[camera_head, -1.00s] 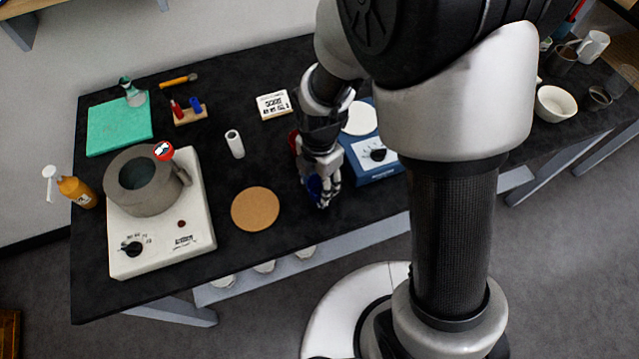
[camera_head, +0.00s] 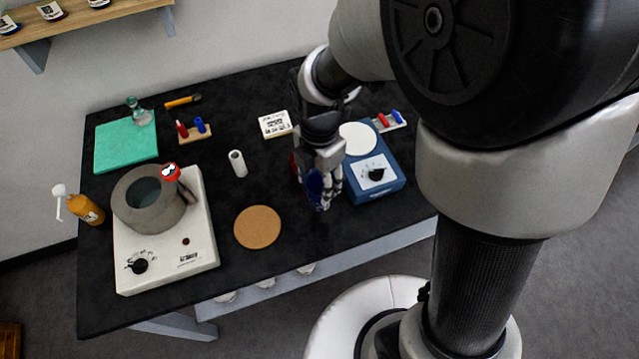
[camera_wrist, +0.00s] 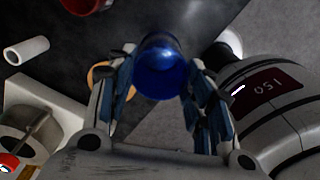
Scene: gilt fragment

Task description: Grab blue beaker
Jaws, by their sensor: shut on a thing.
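The blue beaker (camera_wrist: 160,68) is between the two fingers of my gripper (camera_wrist: 158,85) in the wrist view, with a finger against each side. In the head view my gripper (camera_head: 325,192) is over the dark table, just left of the blue hotplate device. The blue beaker (camera_head: 315,183) shows there as a dark blue patch, partly hidden by the fingers. My gripper is shut on it. I cannot tell how far its base is above the table.
A blue device (camera_head: 376,180) with a white round plate stands close right of my gripper. A round cork mat (camera_head: 257,228) lies to the left, with a white hotplate (camera_head: 205,245) carrying a grey pot (camera_head: 150,205) beyond. A red object (camera_wrist: 85,4) is near the wrist view's top edge.

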